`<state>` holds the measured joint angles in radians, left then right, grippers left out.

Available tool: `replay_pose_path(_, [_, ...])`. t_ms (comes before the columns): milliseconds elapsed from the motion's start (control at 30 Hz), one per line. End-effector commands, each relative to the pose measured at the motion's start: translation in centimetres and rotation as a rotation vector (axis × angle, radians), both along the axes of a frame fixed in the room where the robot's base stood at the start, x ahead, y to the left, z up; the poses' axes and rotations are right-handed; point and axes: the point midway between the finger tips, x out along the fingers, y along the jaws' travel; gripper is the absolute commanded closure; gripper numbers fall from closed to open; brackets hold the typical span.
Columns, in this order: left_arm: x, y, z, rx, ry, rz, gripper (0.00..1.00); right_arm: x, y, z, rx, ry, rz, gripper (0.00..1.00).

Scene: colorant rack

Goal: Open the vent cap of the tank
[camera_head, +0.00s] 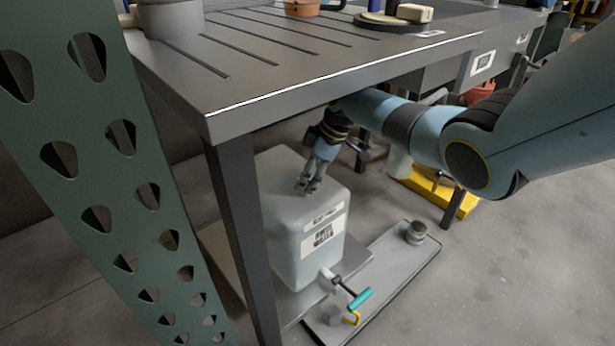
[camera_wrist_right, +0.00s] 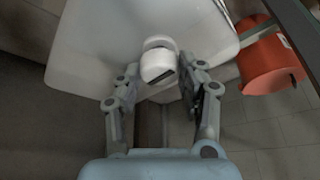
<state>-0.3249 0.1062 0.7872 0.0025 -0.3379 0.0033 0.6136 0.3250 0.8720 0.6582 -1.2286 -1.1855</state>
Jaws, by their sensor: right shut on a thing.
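The tank (camera_head: 305,245) is a white plastic container with labels on its front. It stands on the low shelf under the table. My right gripper (camera_head: 310,186) reaches down onto the tank's top from under the tabletop. In the right wrist view, the white round vent cap (camera_wrist_right: 158,66) lies between the fingertips of my right gripper (camera_wrist_right: 158,75), which is shut on it. A white rim shows just behind the cap; I cannot tell whether the cap is loosened. The tank's top (camera_wrist_right: 95,45) fills the upper part of that view. My left gripper is not in view.
The table edge (camera_head: 345,75) overhangs the tank, and a table leg (camera_head: 243,240) stands close at its left. A tap with a teal handle (camera_head: 360,298) juts from the tank's lower front. A red container (camera_wrist_right: 268,68) shows beside the tank.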

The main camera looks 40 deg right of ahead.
Motion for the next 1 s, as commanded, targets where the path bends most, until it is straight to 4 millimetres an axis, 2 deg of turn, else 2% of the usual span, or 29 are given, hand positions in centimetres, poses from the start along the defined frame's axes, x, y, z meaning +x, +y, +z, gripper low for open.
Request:
replay_pose_path(100, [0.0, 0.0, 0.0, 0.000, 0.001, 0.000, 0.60, -0.1, 0.0, -0.1, 0.000, 0.003, 0.001, 0.93])
replay_pose_path(133, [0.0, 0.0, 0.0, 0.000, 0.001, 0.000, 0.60, -0.1, 0.0, -0.1, 0.000, 0.003, 0.001, 0.60])
replay_pose_path(300, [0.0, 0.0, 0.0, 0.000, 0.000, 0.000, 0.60, -0.1, 0.0, -0.1, 0.000, 0.002, -0.001, 0.39])
replay_pose_path(633, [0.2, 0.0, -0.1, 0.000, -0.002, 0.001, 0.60, -0.1, -0.1, 0.3, -0.001, -0.001, 0.000, 0.39])
replay_pose_path(800, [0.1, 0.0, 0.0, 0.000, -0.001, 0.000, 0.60, -0.6, -0.9, 2.2, -0.003, -0.002, 0.001, 0.39])
replay_pose_path(900, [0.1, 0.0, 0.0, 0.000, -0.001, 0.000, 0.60, -1.2, -1.7, 4.5, -0.006, -0.003, 0.001, 0.39])
replay_pose_path(1000, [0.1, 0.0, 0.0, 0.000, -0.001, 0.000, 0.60, -3.2, -3.9, 4.5, -0.007, 0.006, -0.002, 0.39])
